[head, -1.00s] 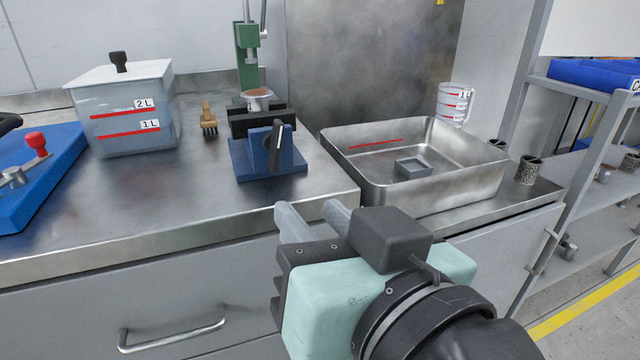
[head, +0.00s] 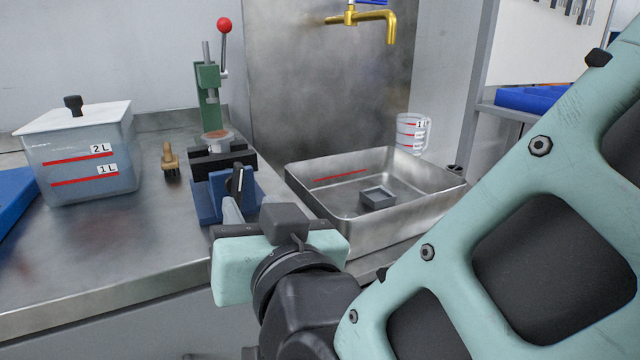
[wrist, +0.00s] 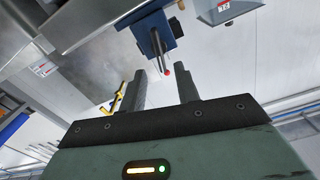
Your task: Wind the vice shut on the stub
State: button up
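The blue vice (head: 210,197) with dark jaws (head: 222,163) stands near the bench's right edge. Its dark handle with a pale stripe (head: 238,181) points up at the front. A pale round piece with a brown top (head: 217,143) shows just behind the jaws. It may be the stub, but I cannot tell whether it sits between them. My gripper (head: 250,206) is just in front of the vice, below the handle. In the wrist view my gripper (wrist: 161,80) is open and empty, with the blue vice (wrist: 152,28) beyond its fingertips. I see no contact with the handle.
A green press (head: 208,95) with a red-knobbed lever stands behind the vice. A brush (head: 170,160) and a lidded tank (head: 80,165) are to the left. A steel basin (head: 420,203) adjoins on the right, under a brass tap (head: 375,18).

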aim_at(240, 189)
jog(key=x, duration=0.6)
jog(key=shift+w+a, duration=0.1)
jog(key=shift+w, duration=0.1)
grip_shut()
